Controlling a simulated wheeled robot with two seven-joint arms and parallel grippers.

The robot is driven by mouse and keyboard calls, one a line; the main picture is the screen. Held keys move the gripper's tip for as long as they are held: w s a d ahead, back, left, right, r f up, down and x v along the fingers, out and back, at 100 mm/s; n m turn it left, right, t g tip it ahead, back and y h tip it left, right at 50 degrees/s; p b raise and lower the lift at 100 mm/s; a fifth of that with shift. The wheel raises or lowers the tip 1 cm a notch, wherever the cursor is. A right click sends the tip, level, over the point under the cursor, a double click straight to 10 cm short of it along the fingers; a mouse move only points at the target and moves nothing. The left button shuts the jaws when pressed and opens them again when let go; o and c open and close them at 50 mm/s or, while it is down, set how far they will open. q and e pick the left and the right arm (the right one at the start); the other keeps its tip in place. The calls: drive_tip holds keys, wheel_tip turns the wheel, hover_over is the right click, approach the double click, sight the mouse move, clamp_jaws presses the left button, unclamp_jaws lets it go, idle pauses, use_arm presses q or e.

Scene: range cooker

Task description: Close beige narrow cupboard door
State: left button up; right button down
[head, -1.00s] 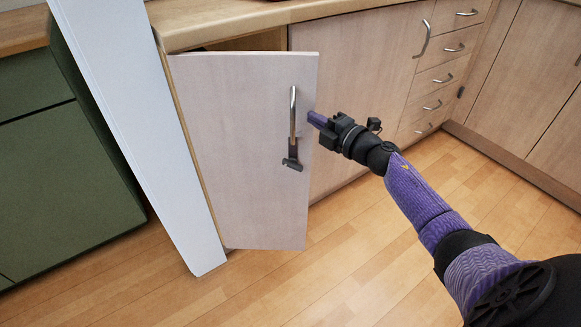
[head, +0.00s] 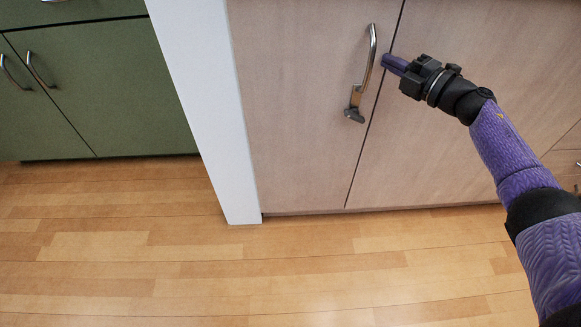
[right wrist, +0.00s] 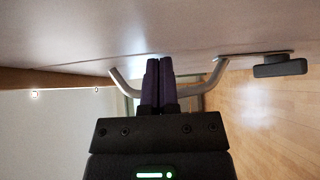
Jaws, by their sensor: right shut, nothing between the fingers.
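The beige narrow cupboard door (head: 305,110) stands flush with the cupboard front beside the white panel in the head view. A thin dark seam runs down its right edge. Its curved metal handle (head: 371,58) has a small dark latch piece (head: 354,105) below it. My right gripper (head: 386,61) is shut and empty, just right of the handle. In the right wrist view its purple fingers (right wrist: 158,82) are together in front of the metal handle (right wrist: 215,75); I cannot tell whether they touch it. My left gripper is not in view.
A white upright panel (head: 205,100) borders the door on the left. Green cabinets (head: 95,85) stand further left. A wider beige door (head: 440,150) lies to the right. The wooden floor (head: 200,270) in front is clear.

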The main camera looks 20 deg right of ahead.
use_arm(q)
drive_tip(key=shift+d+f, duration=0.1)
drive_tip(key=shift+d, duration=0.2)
use_arm(e)
drive_tip(key=shift+w+d+r, duration=0.1)
drive_tip(key=shift+d+r, duration=0.05)
drive_tip(key=shift+r, duration=0.1)
